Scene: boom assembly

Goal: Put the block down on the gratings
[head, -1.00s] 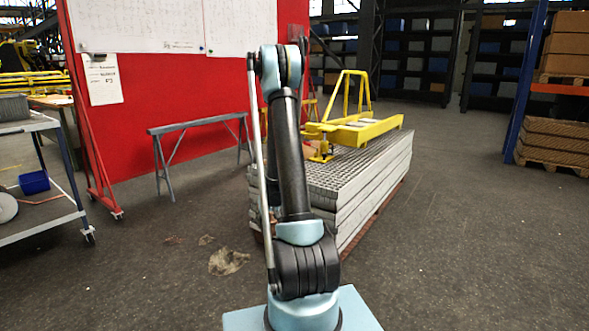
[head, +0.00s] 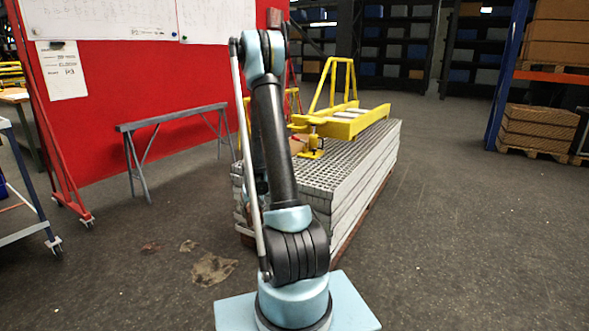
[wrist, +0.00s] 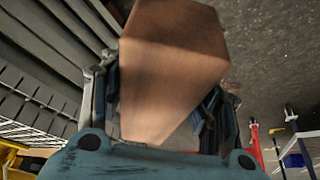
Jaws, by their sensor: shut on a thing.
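The block (wrist: 175,55) is a plain brown box shape, large in the wrist view. My gripper (wrist: 163,108) has a finger on each side of it and is shut on it. The gratings (head: 345,160) are a stack of grey metal grids in the head view, beyond my arm. In the wrist view the gratings (wrist: 45,55) lie to the left of the block, with dark floor to its right. The block appears to be beside the stack rather than over it. In the head view my arm hides most of the gripper and the block.
A yellow frame (head: 345,122) stands on the gratings' far part; a small brown thing beside it is partly hidden by my arm. A grey trestle (head: 172,117) and red board (head: 120,100) stand left. Floor (head: 450,230) to the right is clear.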

